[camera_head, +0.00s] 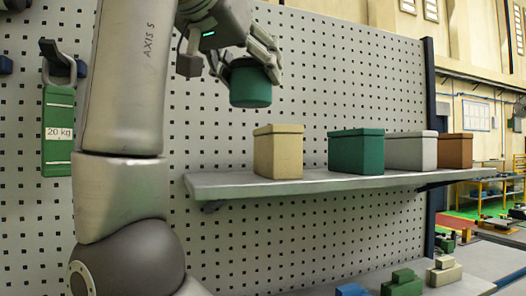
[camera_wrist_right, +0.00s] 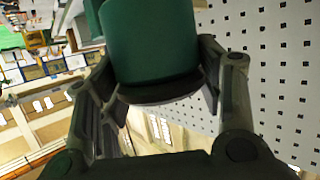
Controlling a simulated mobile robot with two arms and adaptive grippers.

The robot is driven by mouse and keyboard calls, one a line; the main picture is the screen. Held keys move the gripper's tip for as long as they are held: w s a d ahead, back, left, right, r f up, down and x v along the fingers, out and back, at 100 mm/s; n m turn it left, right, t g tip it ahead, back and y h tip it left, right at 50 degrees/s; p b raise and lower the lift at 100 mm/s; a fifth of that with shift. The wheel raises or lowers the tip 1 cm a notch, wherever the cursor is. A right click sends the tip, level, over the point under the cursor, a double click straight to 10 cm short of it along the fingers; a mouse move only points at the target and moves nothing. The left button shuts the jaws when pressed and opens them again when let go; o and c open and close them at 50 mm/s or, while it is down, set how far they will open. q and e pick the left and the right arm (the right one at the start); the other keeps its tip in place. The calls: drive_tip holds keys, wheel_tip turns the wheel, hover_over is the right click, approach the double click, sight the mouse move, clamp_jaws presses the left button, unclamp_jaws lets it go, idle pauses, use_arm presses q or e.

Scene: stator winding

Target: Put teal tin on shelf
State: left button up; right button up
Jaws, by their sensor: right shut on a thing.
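The teal tin (camera_head: 250,88) is a round, dark green-teal can held in the air above the left part of the shelf. My right gripper (camera_head: 252,68) is shut on it from above, with its fingers around the tin's upper part. In the right wrist view the tin (camera_wrist_right: 150,45) sits between the two fingers of the gripper (camera_wrist_right: 160,85). The shelf (camera_head: 230,187) is a grey board on the pegboard wall, clear of the tin and below it. My left gripper is not in view.
On the shelf stand a beige box (camera_head: 278,152), a teal box (camera_head: 356,152), a grey box (camera_head: 411,151) and a brown box (camera_head: 455,151). The shelf's left end is bare. A green 20 kg weight (camera_head: 58,130) hangs on the pegboard (camera_head: 300,100). Small blocks (camera_head: 402,283) lie below.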

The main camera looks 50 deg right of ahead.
sight(242, 82)
drive_tip(key=w+d+f+p, duration=0.1)
drive_tip(key=w+d+f, duration=0.1)
drive_tip(key=w+f, duration=0.1)
drive_tip(key=w+d+f+p, duration=0.2)
drive_tip(key=w+f, duration=0.1)
drive_tip(key=w, duration=0.1)
drive_tip(key=w+d+f+p, duration=0.1)
drive_tip(key=w+d+f, duration=0.2)
drive_tip(key=w, duration=0.1)
drive_tip(key=shift+w+f+p, duration=0.2)
drive_tip(key=shift+p, duration=0.2)
drive_tip(key=shift+w+f+p, duration=0.1)
drive_tip(key=shift+f+p, duration=0.2)
drive_tip(key=shift+f, duration=0.05)
drive_tip(key=shift+d+f+p, duration=0.1)
drive_tip(key=shift+f+p, duration=0.4)
drive_tip(key=shift+f, duration=0.8)
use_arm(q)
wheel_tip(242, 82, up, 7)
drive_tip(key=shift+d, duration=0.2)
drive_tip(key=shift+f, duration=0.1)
